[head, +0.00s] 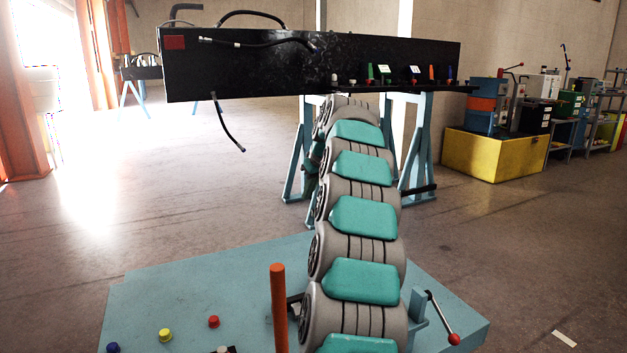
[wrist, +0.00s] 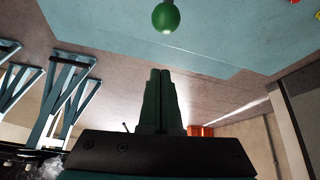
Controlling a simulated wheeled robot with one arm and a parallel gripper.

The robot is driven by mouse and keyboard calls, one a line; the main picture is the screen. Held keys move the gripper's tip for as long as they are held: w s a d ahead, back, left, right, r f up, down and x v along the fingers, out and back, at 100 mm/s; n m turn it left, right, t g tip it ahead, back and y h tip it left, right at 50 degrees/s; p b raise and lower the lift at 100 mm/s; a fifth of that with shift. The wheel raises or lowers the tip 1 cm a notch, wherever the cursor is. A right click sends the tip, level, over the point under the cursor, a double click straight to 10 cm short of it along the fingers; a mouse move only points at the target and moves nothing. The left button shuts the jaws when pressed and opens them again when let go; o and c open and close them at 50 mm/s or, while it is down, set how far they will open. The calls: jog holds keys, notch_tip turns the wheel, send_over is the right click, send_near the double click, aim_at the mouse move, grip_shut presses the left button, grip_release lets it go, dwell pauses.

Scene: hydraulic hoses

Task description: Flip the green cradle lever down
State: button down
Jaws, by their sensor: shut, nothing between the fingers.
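A glossy green ball (wrist: 166,17), which looks like the knob of the green lever, is at the top centre of the wrist view, against the pale blue tabletop. Its rod and cradle are not visible there, so I cannot tell the lever's angle. My gripper (wrist: 160,74) is shut and empty, its dark green fingers together. In the picture the fingertips lie below the ball, with a visible gap. I cannot make out the green lever or my gripper in the head view, where my arm fills the middle.
The pale blue table (head: 190,285) carries an orange post (head: 278,310), a red-knobbed lever (head: 440,318) and small yellow (head: 165,335), red (head: 213,321) and blue (head: 112,347) caps. A black beam (head: 250,75) with hoses stands behind on blue trestles (head: 418,150). Open floor lies left.

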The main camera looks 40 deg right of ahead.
jog(key=shift+s+f, duration=1.2)
jog(key=shift+s, duration=0.25)
jog(key=shift+s, duration=0.1)
jog(key=shift+s+a+b, duration=0.15)
jog(key=shift+b, duration=0.15)
jog(key=shift+s+t, duration=0.25)
jog(key=shift+t, duration=0.15)
